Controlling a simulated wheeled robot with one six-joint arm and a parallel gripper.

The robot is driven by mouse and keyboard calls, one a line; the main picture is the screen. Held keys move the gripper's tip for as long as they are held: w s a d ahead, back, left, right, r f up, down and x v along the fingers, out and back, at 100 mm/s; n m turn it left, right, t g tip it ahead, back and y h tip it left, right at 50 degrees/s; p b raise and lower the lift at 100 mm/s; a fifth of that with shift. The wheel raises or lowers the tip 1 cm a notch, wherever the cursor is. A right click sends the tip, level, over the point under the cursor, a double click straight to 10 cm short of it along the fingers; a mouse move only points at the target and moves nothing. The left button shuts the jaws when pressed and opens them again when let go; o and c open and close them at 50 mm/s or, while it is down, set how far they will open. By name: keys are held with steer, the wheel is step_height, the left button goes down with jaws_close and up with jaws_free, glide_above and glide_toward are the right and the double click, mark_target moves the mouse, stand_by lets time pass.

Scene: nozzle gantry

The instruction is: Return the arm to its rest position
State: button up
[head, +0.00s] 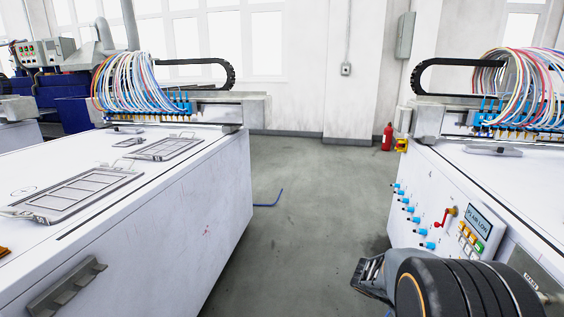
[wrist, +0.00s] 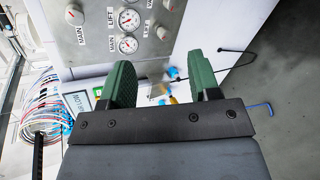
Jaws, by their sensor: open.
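My gripper (wrist: 163,88) shows in the wrist view with its two green fingers spread apart and nothing between them. Beyond the fingers in that view is a grey panel (wrist: 95,45) with round gauges and knobs, marked MAIN and LIFT. In the head view my arm (head: 455,288) shows at the bottom right, in front of the right-hand white machine (head: 500,180). The gripper's fingers cannot be made out in the head view.
The right machine's front carries blue fittings (head: 409,209), a red-handled valve (head: 446,217) and a small display (head: 480,222). A white machine (head: 225,210) stands at left. Between them the grey floor (head: 310,220) is mostly clear, with a blue hex-key-shaped item (head: 272,202). A red extinguisher (head: 387,137) stands behind.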

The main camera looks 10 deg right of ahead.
steer(key=a+r+t+y+p, duration=0.4)
steer(key=a+r+y+p, duration=0.2)
steer(key=a+r+p, duration=0.6)
steer(key=s+a+r+t+y+p, duration=0.1)
steer(key=a+r+t+y+p, duration=0.4)
steer(key=a+r+p, duration=0.6)
step_height(320, 180, up, 8)
steer(key=shift+s+a+f+y+p, duration=0.3)
steer(key=shift+a+y+p, duration=0.1)
steer(key=shift+y+p, duration=0.15)
